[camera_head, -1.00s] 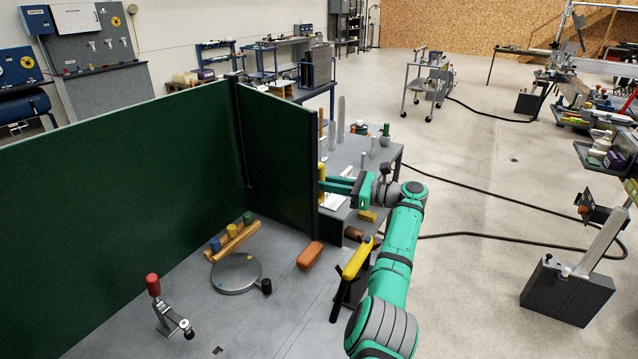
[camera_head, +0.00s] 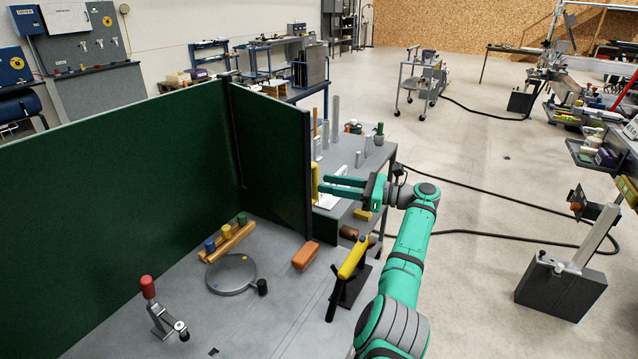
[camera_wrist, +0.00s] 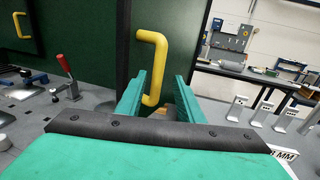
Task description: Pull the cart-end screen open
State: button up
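The cart-end screen (camera_head: 270,155) is a dark green panel with a dark end post, standing at an angle to a longer green panel (camera_head: 120,190). A yellow bar handle (camera_wrist: 154,60) is on its face in the wrist view. In the head view only a sliver of the handle (camera_head: 315,178) shows past the post. My gripper (camera_head: 322,190) is at the screen's free edge, level with the handle. In the wrist view my gripper (camera_wrist: 160,85) has its fingers apart, with the handle's lower part showing between them. I cannot tell whether they touch it.
A grey work table (camera_head: 350,205) with upright posts and small parts stands behind the screen. A yellow-topped black stand (camera_head: 350,270) and an orange block (camera_head: 305,255) are near my arm. A red-handled clamp (camera_head: 150,290) is at lower left. Open floor lies to the right.

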jog(key=v, duration=0.6)
jog(key=shift+c, duration=0.7)
